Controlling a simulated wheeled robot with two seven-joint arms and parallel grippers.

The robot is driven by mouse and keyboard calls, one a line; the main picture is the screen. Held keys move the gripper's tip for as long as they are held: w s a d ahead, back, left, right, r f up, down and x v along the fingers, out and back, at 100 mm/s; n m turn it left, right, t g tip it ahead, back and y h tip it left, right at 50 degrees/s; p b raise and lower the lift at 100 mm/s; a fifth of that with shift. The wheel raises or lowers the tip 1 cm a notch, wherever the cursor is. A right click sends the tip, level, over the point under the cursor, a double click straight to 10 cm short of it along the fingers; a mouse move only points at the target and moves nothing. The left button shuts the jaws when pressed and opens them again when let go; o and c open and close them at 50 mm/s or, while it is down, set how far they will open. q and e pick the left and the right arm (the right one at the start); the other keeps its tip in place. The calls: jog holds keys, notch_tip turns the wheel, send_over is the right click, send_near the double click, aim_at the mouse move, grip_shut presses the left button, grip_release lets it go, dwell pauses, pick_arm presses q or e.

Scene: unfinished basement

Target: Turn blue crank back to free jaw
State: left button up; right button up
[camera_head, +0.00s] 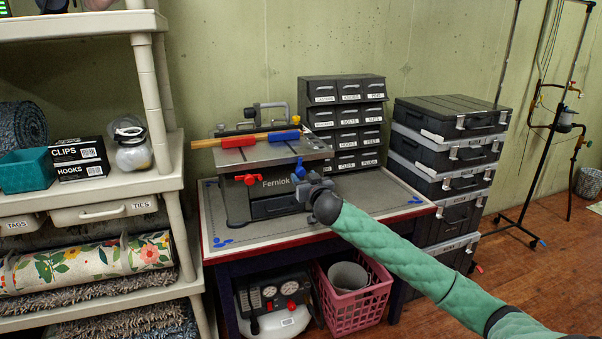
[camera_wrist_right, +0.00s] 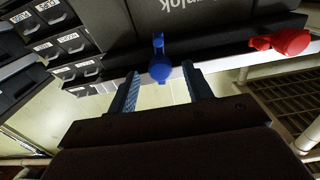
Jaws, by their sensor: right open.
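The blue crank (camera_head: 299,169) is on the front of the grey bench vise (camera_head: 262,183). In the right wrist view the blue crank (camera_wrist_right: 160,68) shows between the fingertips of my right gripper (camera_wrist_right: 161,80), with gaps on both sides. The gripper is open and holds nothing. In the head view my right gripper (camera_head: 310,187) is at the vise's front right. A red crank (camera_head: 249,181) is left of the blue one. On top are a red jaw block (camera_head: 238,141), a blue jaw block (camera_head: 284,135) and a wooden strip (camera_head: 207,143) behind them. My left gripper is out of view.
The vise stands on a workbench (camera_head: 400,202) with a grey mat. Dark drawer units (camera_head: 345,120) are behind it. Stacked toolboxes (camera_head: 443,155) stand right, cream shelves (camera_head: 90,207) left. A pink basket (camera_head: 352,305) and a compressor (camera_head: 275,305) are below.

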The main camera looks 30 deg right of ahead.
aim_at(302, 174)
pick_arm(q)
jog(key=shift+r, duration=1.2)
pick_arm(e)
jog(key=shift+x, duration=1.9)
jog(key=c, duration=1)
